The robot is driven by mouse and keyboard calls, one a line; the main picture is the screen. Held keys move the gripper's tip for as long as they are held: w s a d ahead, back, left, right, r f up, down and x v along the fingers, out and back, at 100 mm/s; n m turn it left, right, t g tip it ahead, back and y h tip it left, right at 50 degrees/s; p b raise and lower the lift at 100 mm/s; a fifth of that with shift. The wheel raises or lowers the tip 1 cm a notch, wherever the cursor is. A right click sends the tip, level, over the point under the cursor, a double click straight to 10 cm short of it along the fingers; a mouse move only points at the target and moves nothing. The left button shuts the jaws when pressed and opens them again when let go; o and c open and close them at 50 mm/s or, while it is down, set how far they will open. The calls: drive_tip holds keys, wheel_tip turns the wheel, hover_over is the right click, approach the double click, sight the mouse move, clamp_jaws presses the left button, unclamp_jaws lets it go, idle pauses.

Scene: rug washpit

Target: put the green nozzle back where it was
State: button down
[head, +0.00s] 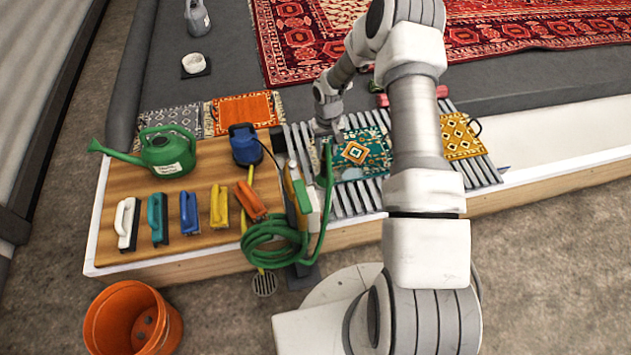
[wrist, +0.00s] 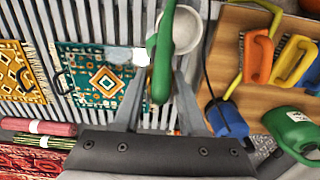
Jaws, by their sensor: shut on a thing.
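The green nozzle (wrist: 162,68) is between the two fingers of my gripper (wrist: 157,88) in the wrist view, and the fingers are shut on it. In the head view my gripper (head: 325,130) is above the left part of the slatted grate, beside the teal mat. The green hose (head: 329,190) hangs down from it to a coil (head: 270,243) at the front edge of the wooden board. The nozzle itself is mostly hidden by my gripper in the head view. Where it was before cannot be told from these frames.
The board (head: 100,222) holds a green watering can (head: 167,152), a blue container (head: 244,144) and several brushes. The grate (head: 365,195) bears a teal mat (head: 375,150) and a yellow mat (head: 459,137). An orange bucket (head: 101,322) stands on the floor.

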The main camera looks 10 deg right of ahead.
drive_tip(key=s+a+f+b, duration=0.2)
drive_tip(key=s+a+f, duration=0.1)
drive_tip(key=f, duration=0.4)
drive_tip(key=shift+a, duration=0.55)
drive_tip(key=shift+s+f, duration=0.1)
drive_tip(key=shift+f, duration=0.05)
drive_tip(key=shift+f+b, duration=0.15)
drive_tip(key=shift+b, duration=0.25)
drive_tip(key=shift+c, duration=2.3)
unclamp_jaws()
drive_tip(key=shift+r, duration=0.2)
